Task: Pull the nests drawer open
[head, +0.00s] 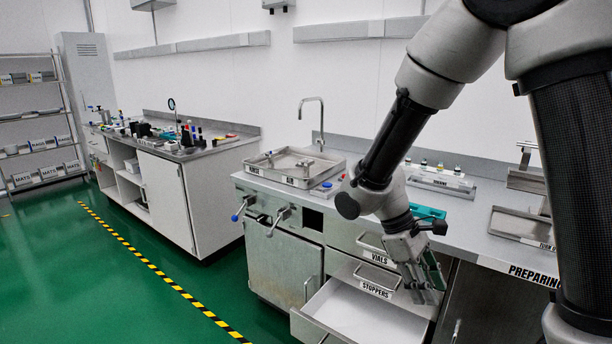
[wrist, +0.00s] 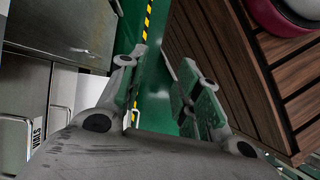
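A drawer with a white interior (head: 365,315) stands pulled out below the drawer labelled STOPPERS (head: 377,288). Its front is partly cut off at the bottom edge, and I see no label on it, so I cannot confirm it is the nests drawer. The VIALS drawer (head: 376,254) above is shut. My gripper (head: 428,290) points down, at the right side of the open drawer, near the STOPPERS front. In the wrist view my gripper (wrist: 163,65) has its fingers apart, with green floor between them and nothing held.
The steel counter (head: 300,190) holds a sink tray, a tap and a row of vials. A second bench (head: 185,190) stands at the left. Green floor with a yellow-black stripe (head: 160,270) is clear between. A cabinet door lies left of the drawers.

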